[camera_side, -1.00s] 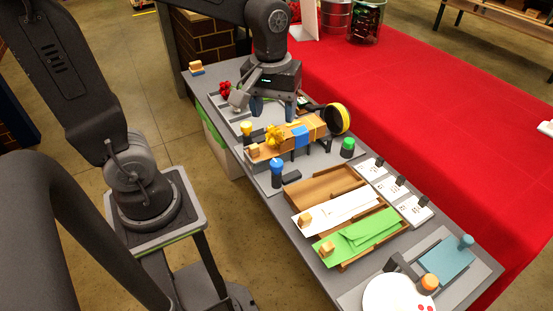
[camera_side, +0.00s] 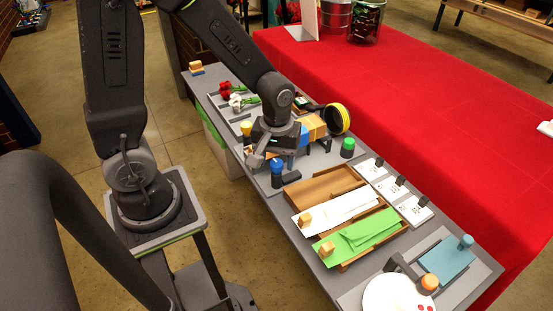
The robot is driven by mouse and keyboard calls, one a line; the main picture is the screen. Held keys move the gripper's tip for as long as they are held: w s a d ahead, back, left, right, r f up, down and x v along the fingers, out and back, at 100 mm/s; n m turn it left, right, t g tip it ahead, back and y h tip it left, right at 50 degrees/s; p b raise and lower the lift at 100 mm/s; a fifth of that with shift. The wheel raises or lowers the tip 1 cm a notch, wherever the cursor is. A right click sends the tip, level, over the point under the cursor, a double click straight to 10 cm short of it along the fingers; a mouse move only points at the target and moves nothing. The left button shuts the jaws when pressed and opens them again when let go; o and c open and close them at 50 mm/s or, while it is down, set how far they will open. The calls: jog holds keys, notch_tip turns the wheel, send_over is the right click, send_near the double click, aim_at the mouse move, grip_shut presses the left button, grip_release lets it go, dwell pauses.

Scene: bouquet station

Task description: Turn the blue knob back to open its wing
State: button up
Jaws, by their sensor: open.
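The blue knob (camera_side: 277,169) stands upright on a dark base at the left edge of the grey station board, beside a small black block (camera_side: 291,177). My gripper (camera_side: 281,157) is open and hangs low over the wooden cradle, just behind the knob. Its fingertips are partly hidden, and I cannot tell whether one touches the knob. The orange-brown wooden cradle (camera_side: 314,126) shows only at its right end. A bit of its blue band (camera_side: 304,140) shows beside my gripper. My gripper covers the rest, including the yellow flowers.
A yellow knob (camera_side: 246,128) and a green knob (camera_side: 347,146) stand around the cradle. A yellow-rimmed black roll (camera_side: 337,119) is behind it. Trays with white sheets (camera_side: 340,207) and green sheets (camera_side: 362,238) lie in front. Red flowers (camera_side: 225,89) lie at the back left.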

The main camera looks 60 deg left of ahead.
jog(key=shift+f, duration=0.35)
jog(key=shift+c, duration=0.2)
jog(key=c, duration=0.9)
